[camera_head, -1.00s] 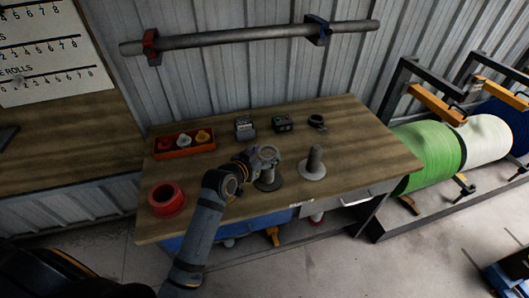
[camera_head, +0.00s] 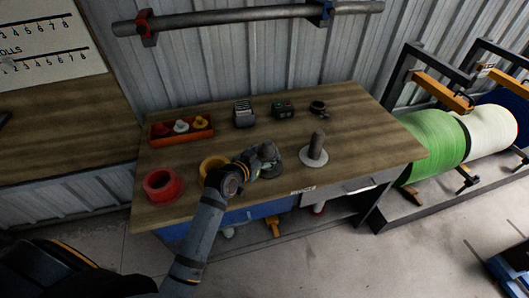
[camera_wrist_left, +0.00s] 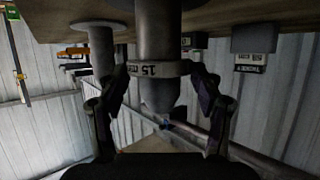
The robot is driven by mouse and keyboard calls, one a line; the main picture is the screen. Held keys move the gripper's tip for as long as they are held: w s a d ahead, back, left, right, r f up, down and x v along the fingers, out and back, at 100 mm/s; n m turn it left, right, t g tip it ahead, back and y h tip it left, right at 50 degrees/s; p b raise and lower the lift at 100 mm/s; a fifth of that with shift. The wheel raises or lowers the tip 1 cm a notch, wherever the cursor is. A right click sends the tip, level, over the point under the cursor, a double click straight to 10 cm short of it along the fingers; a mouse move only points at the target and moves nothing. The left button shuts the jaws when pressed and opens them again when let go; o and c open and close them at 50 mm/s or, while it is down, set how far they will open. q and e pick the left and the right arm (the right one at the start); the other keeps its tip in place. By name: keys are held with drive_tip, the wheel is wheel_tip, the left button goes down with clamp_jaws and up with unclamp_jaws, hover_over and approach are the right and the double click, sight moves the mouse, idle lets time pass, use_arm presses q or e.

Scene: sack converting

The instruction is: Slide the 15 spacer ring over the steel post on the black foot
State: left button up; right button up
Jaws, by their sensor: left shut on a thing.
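The spacer ring (camera_wrist_left: 158,68), a grey band marked 15, is held between the fingers of my left gripper (camera_wrist_left: 160,92), which also shows in the head view (camera_head: 268,155). In the wrist view the ring sits around the steel post (camera_wrist_left: 158,35), and the post's tapered tip sticks out through it. Whether the ring touches the post, I cannot tell. In the head view the black foot (camera_head: 271,173) is partly hidden under my gripper, which also covers most of the post. My right gripper is not in view.
A second post (camera_head: 317,145) on a pale round foot stands just right. An orange tray (camera_head: 161,137) and small devices (camera_head: 243,113) stand behind.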

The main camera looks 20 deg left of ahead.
use_arm(q)
drive_tip(key=shift+f+b, duration=0.75)
drive_tip(key=shift+f, duration=0.7)
drive_tip(key=o, duration=1.4)
drive_tip(key=shift+s, duration=0.1)
drive_tip(key=v, duration=1.1)
drive_tip(key=shift+s, duration=0.4)
drive_tip(key=shift+a+r, duration=0.1)
drive_tip(key=shift+r, duration=0.05)
